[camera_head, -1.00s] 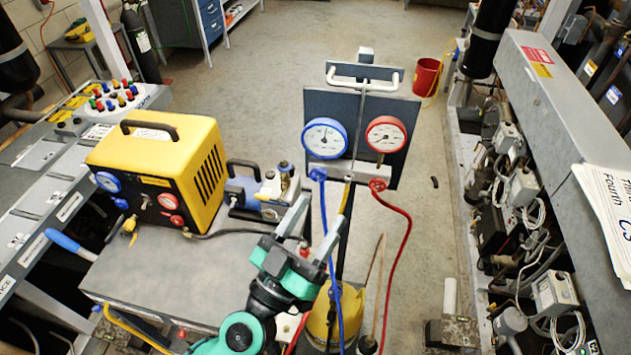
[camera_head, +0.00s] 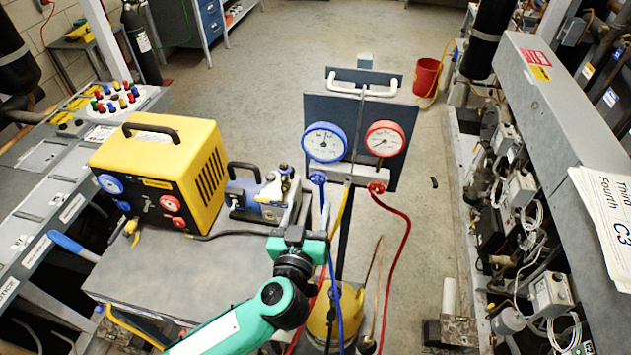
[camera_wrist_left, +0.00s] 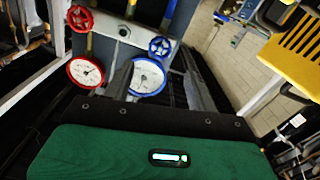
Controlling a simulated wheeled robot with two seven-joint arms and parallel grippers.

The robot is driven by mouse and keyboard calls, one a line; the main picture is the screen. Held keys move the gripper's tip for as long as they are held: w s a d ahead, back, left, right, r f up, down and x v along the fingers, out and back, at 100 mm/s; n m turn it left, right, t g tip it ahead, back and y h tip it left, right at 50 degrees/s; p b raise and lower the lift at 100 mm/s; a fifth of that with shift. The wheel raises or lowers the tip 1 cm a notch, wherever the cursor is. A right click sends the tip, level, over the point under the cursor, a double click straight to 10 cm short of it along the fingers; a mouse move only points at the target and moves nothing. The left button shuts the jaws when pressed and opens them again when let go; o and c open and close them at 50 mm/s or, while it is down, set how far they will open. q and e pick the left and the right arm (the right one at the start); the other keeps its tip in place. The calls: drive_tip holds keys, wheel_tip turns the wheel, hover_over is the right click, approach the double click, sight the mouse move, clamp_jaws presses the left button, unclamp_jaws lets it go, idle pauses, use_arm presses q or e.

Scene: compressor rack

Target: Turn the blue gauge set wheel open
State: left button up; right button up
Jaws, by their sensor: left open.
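The blue gauge set wheel (camera_head: 318,178) sits on the manifold bar under the blue-rimmed gauge (camera_head: 324,142). In the left wrist view the blue wheel (camera_wrist_left: 160,47) and blue gauge (camera_wrist_left: 147,77) show between and beyond my fingers. My left gripper (camera_head: 314,205) is open, its fingers pointing up towards the blue wheel from just below it in the head view. Its jaws (camera_wrist_left: 158,72) look empty. I see no clear contact with the wheel. The red wheel (camera_head: 377,187) is to the right, under the red gauge (camera_head: 384,139). My right gripper is out of view.
Blue (camera_head: 336,300), yellow and red (camera_head: 408,240) hoses hang below the manifold. A yellow recovery machine (camera_head: 160,170) and a blue pump (camera_head: 265,192) stand on the grey cart at left. Pipework lines the right side. Open floor lies behind the gauge panel.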

sight(317, 180)
use_arm(q)
drive_tip(key=w, duration=0.2)
drive_tip(key=w+d, duration=0.1)
drive_tip(key=w, duration=0.2)
drive_tip(key=w+p, duration=0.1)
drive_tip(key=w, duration=0.1)
drive_tip(key=shift+w+d, duration=0.25)
